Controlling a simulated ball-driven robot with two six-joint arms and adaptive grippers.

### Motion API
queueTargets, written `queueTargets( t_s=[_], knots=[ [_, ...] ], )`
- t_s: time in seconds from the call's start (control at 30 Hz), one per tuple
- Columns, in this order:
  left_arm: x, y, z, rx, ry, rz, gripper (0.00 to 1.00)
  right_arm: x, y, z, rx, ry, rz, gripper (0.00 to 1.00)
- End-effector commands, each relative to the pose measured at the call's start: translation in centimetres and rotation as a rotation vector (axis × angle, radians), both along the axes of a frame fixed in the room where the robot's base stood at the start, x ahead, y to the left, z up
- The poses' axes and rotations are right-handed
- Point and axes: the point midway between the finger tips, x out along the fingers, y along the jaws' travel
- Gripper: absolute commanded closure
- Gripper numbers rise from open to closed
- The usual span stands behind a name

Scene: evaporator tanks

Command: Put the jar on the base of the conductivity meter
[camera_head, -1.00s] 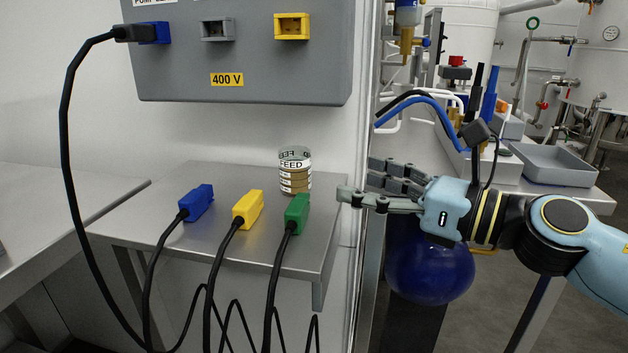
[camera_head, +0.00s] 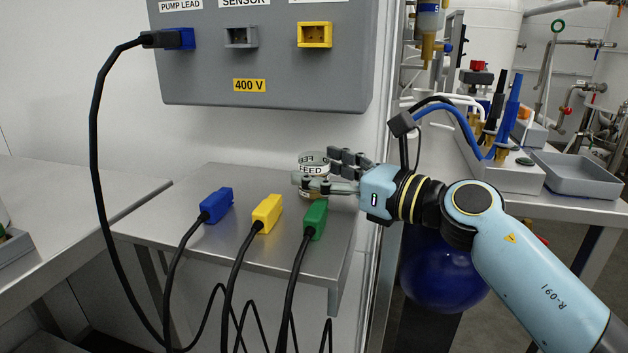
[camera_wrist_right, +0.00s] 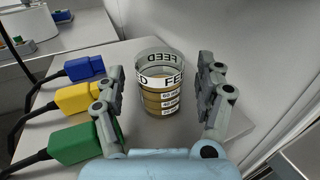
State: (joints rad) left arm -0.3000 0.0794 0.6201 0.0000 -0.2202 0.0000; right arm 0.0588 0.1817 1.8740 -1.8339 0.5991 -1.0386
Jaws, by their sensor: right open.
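The jar (camera_head: 312,169) is a clear cylinder labelled FEED, with brown contents and several marked bands. It stands upright on the steel shelf (camera_head: 225,235). My right gripper (camera_head: 316,167) is open around the jar, and one finger hides its lower part in the head view. In the right wrist view the jar (camera_wrist_right: 160,88) stands between the two fingers, with gaps visible on both sides. What looks like the conductivity meter, a pale base (camera_head: 490,172) with blue and black upright parts, stands on the bench at right. My left gripper is not in view.
Blue (camera_head: 215,204), yellow (camera_head: 267,213) and green (camera_head: 315,218) plugs with black cables lie on the shelf left of and in front of the jar. A grey 400 V socket box (camera_head: 270,55) hangs above. A grey tray (camera_head: 575,175) is beside the pale base.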

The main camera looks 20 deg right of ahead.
Motion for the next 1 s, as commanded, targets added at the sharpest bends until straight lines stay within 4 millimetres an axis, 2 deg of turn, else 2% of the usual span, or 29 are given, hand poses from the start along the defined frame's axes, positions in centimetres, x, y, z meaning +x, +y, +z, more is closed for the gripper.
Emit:
queueTargets(
  t_s=[0.1,0.6,0.67,1.0],
  knots=[
    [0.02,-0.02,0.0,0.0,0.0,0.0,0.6,-0.03,-0.03,-0.02,0.0,0.0,0.0,0.3],
    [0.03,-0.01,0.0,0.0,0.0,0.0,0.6,-0.05,-0.06,-0.02,0.0,0.0,-0.001,0.95],
    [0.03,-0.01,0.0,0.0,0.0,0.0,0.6,-0.04,-0.05,0.04,0.001,-0.001,-0.001,1.0],
    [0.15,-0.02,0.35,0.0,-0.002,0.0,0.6,0.15,-0.32,0.56,0.0,-0.001,0.0,1.0]
  ],
)
